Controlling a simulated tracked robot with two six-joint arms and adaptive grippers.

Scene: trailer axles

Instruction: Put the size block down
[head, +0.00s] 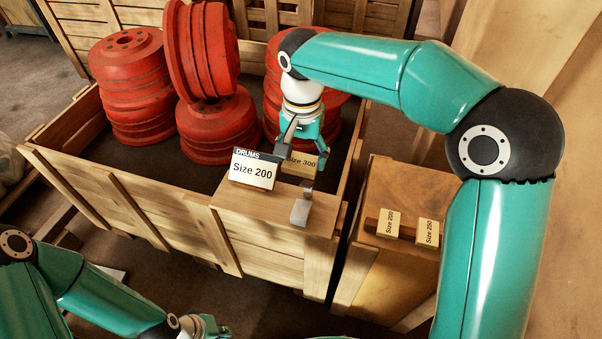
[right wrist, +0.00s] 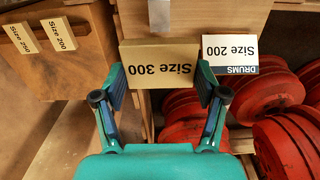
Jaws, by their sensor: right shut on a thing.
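My right gripper (head: 304,150) is shut on the wooden size block marked "Size 300" (head: 299,162). It holds the block at the wooden ledge on the crate's near corner, right beside the white "DRUMS Size 200" sign (head: 253,170). In the right wrist view the block (right wrist: 160,66) sits between the two fingers (right wrist: 162,90), its label upside down, next to the sign (right wrist: 230,52). I cannot tell whether the block touches the ledge (head: 265,205). My left gripper (head: 205,326) is low at the left, partly cut off, and its fingers are unclear.
A slatted wooden crate (head: 120,190) holds several red drums (head: 127,85). A metal piece (head: 300,212) stands on the ledge's front part. On a wooden box (head: 385,270) at the right, blocks marked "Size 200" (head: 388,223) and "Size 250" (head: 427,232) sit in a holder.

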